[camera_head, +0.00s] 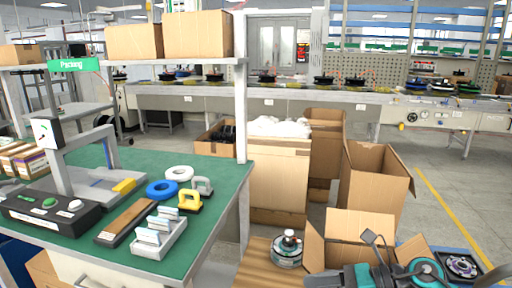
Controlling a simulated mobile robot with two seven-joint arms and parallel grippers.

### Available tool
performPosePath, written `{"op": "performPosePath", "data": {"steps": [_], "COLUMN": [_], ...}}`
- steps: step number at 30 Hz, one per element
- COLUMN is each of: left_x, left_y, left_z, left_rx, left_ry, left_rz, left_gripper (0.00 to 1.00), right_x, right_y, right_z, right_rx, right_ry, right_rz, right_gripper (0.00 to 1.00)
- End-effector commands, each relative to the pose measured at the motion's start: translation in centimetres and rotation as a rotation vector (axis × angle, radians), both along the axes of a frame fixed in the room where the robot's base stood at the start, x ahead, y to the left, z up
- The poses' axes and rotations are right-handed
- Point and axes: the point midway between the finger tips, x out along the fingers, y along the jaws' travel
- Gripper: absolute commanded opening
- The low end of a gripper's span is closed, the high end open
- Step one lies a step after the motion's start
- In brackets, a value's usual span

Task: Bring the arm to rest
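A dark grey and teal jointed assembly, which looks like my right arm, comes in at the bottom right edge. Its dark, thin end pieces, apparently my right gripper (385,250), are in front of an open cardboard box (345,222). The picture is too small to tell whether its fingers are apart or together, or whether they hold anything. My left arm and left gripper are not in view. A round hub motor (288,253) with a pale upright shaft rests on a brown surface (256,270), left of the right gripper and apart from it.
Tall cardboard boxes (278,180) stand mid-floor. Grey floor (445,165) lies open at right.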

Motion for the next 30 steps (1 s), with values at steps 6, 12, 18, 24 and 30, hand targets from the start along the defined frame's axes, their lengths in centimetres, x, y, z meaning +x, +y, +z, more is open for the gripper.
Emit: {"op": "performPosePath", "data": {"steps": [6, 12, 18, 24, 30], "left_x": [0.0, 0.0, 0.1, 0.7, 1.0], "left_y": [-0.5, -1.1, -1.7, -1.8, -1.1], "left_z": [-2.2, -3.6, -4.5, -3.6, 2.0], "left_rx": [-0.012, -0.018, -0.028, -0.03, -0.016], "left_ry": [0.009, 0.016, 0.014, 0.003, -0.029], "left_rz": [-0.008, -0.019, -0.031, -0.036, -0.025], "left_gripper": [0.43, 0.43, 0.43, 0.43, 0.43], "right_x": [-0.7, -1.5, -6.6, -13.5, -13.5], "right_y": [2.7, -1.3, -3.8, -3.3, -4.6], "right_z": [0.1, -6.0, -15.7, -21.3, -16.9], "right_rx": [0.724, 1.295, 1.7, -1.723, -1.765], "right_ry": [0.534, 1.172, 1.772, -1.991, -1.978], "right_rz": [-0.415, -0.836, -1.222, 1.36, 1.399], "right_gripper": [0.75, 0.75, 0.75, 0.75, 0.75]}}
